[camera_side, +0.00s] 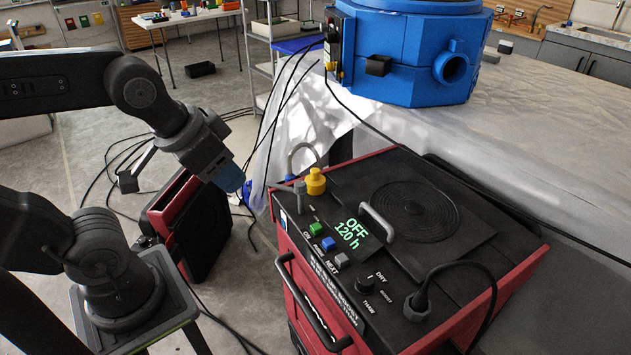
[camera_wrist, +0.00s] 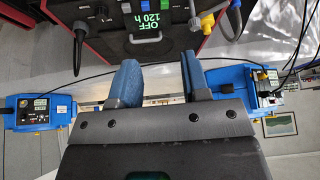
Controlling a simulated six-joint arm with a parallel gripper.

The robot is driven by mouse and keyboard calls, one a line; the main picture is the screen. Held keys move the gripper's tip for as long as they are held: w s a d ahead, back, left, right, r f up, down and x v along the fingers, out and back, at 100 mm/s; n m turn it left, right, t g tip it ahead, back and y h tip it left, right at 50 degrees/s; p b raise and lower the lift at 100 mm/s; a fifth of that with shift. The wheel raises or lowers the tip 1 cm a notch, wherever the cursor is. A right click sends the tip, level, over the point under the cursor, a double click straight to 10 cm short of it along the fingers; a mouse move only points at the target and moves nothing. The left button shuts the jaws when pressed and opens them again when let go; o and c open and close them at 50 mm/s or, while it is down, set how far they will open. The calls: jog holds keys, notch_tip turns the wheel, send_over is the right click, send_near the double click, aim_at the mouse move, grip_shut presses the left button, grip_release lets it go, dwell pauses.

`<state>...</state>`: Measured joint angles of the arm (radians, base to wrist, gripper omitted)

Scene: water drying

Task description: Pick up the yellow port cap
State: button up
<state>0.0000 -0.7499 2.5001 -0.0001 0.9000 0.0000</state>
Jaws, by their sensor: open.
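The yellow port cap (camera_side: 316,182) sits upright on the top left corner of the black-topped red machine (camera_side: 480,235), beside a grey hose loop. It also shows in the wrist view (camera_wrist: 207,22) near the top edge, right of centre. My gripper (camera_side: 232,180) is left of the cap in the side view, apart from it and at about the same picture height. In the wrist view my gripper's two blue fingers (camera_wrist: 159,72) are spread with nothing between them. The cap lies beyond the fingertips.
A grey post (camera_side: 299,195) stands just left of the cap. Green, blue and grey buttons (camera_side: 328,244), a lit display (camera_side: 352,231) and a grey handle (camera_side: 377,223) are nearby. A blue drum unit (camera_side: 410,55) stands behind on a plastic-covered table. Black cables hang behind my gripper.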

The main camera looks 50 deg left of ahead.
jog(key=o, duration=0.8)
jog(key=shift+o, duration=0.2)
jog(key=n+g, duration=0.6)
jog(key=n, duration=1.6)
send_over(315, 178)
notch_tip(315, 178, down, 9)
jog(key=f, duration=0.9)
jog(key=a+f, duration=0.1)
jog(key=f, duration=0.3)
jog(key=shift+w+f, duration=0.25)
jog(key=shift+w, duration=0.1)
